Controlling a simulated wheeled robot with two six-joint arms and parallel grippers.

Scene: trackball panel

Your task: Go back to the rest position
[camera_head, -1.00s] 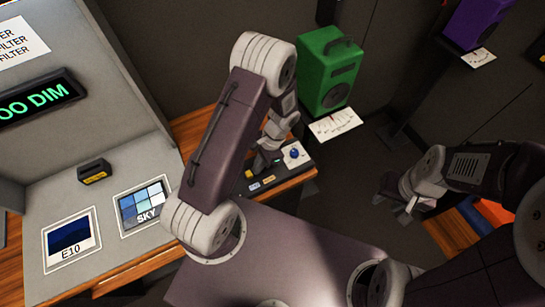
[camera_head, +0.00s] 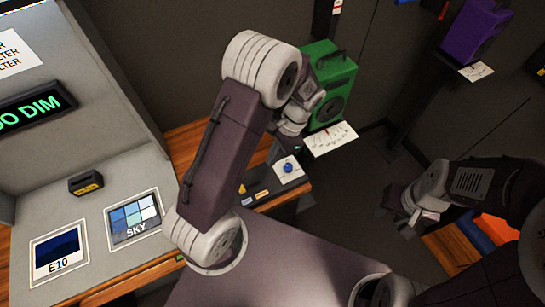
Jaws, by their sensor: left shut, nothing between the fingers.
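The trackball panel (camera_head: 262,196) lies on the wooden counter, with a blue ball (camera_head: 288,168) on a white plate at its right end. My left gripper (camera_head: 274,155) is above the back of the panel, partly hidden behind my own forearm. It is shut and empty, and looks clear of the ball. My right gripper (camera_head: 416,217) hangs over the floor on the right, apart from everything. Its fingers are too small and dark to show whether they are open or shut.
A green speaker-like box (camera_head: 331,85) with a white dial card (camera_head: 331,139) stands close behind the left gripper. A grey console (camera_head: 85,215) with SKY and E10 screens is at left. A purple box (camera_head: 474,30) stands far right. Open floor lies between the arms.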

